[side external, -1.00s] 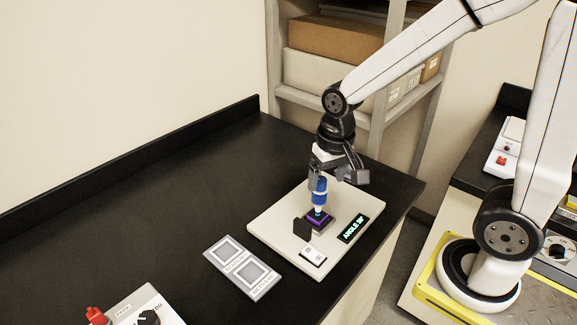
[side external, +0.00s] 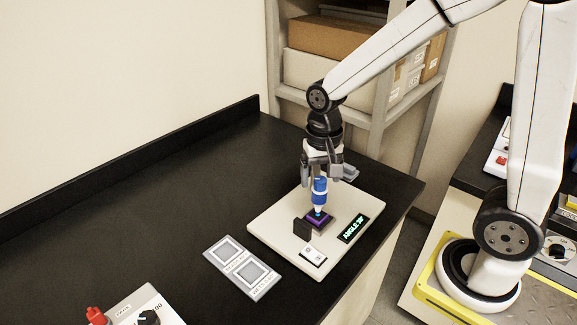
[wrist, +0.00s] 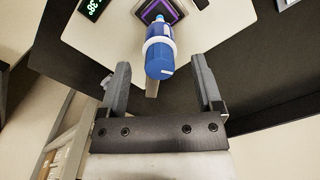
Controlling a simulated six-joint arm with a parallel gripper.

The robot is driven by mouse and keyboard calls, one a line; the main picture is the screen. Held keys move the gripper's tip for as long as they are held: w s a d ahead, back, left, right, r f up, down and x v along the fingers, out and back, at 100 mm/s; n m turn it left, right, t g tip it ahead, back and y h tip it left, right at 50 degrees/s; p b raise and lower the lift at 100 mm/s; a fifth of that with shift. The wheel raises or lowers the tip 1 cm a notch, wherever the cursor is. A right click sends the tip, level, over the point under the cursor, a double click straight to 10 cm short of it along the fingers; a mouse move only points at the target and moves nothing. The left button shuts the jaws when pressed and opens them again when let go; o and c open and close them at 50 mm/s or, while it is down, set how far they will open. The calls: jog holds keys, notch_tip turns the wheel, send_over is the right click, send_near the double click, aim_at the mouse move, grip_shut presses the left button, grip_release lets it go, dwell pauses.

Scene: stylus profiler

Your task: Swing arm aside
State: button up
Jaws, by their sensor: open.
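The stylus profiler is a pale base plate (side external: 275,234) on the black bench. A blue and white cylindrical part (side external: 320,190) stands upright over a purple-edged dark square stage (side external: 325,221). In the wrist view the blue part (wrist: 160,58) lies ahead of and between the fingers, with a pale bar below it; how it joins the arm is hidden. A small display (side external: 354,228) on the plate reads "ANGLE" with a number near 38. My gripper (side external: 321,178) is open above and around the top of the blue part. In the wrist view my gripper (wrist: 162,82) shows both fingers apart, with nothing clamped.
A small dark upright panel (side external: 302,230) and a white switch plate (side external: 313,256) stand on the base in front. A grey two-window tray (side external: 262,291) lies to the left. A control box (side external: 160,308) is at the front left. The bench behind is clear.

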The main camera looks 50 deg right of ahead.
aim_at(320, 190)
jog(key=shift+f, duration=2.2)
grip_shut()
